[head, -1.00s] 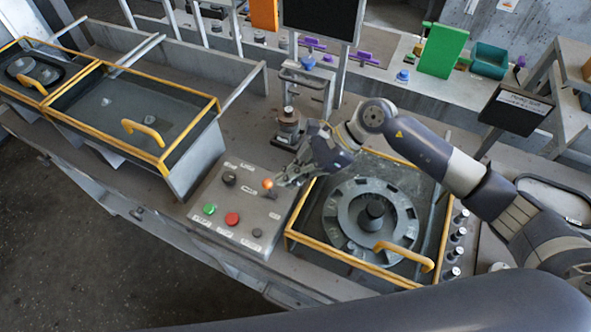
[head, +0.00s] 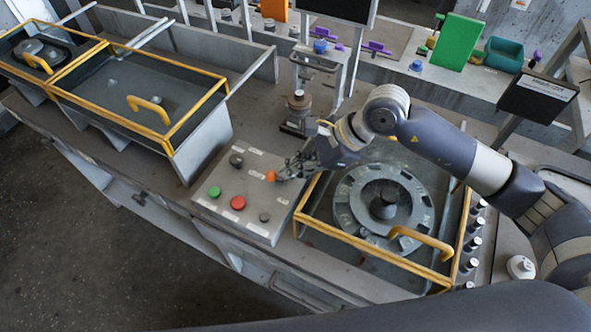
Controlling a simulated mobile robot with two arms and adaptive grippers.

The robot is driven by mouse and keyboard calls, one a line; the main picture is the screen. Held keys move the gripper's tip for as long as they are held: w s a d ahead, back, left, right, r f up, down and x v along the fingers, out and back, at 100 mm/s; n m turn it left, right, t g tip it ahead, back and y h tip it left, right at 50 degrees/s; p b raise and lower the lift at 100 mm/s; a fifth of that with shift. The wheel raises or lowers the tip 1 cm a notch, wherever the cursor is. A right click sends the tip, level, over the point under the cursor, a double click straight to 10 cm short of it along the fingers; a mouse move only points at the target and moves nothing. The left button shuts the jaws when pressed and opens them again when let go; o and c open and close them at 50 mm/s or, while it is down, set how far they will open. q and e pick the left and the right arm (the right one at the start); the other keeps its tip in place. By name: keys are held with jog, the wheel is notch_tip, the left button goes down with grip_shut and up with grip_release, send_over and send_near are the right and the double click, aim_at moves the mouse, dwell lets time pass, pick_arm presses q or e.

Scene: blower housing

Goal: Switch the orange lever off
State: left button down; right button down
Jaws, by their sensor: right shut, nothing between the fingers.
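The orange lever (head: 270,176) is a small orange knob on the grey control box in the middle of the head view. My right gripper (head: 281,175) is shut and empty, with its fingertips right beside the lever on its right side. Whether they touch it I cannot tell. The lever's base is partly hidden by the fingers. The control box (head: 262,225) also carries a green button (head: 214,192), a red button (head: 238,203) and dark knobs (head: 236,160). My left gripper is not in view.
A yellow-framed glass cover (head: 425,240) with a handle stands right of the box, under my right arm. Yellow-framed bins (head: 165,140) stand on the left. A metal fixture (head: 298,105) stands behind the box. Open floor lies at the lower left.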

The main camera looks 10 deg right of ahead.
jog(key=shift+s+a+r, duration=0.1)
jog(key=shift+s, duration=0.1)
jog(key=shift+w, duration=0.15)
jog(key=shift+w+d+f+b, duration=0.3)
jog(key=shift+w+d+b, duration=0.1)
jog(key=shift+b, duration=0.25)
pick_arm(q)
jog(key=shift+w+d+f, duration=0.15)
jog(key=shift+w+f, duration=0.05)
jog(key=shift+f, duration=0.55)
pick_arm(e)
jog(key=shift+w+r, duration=0.1)
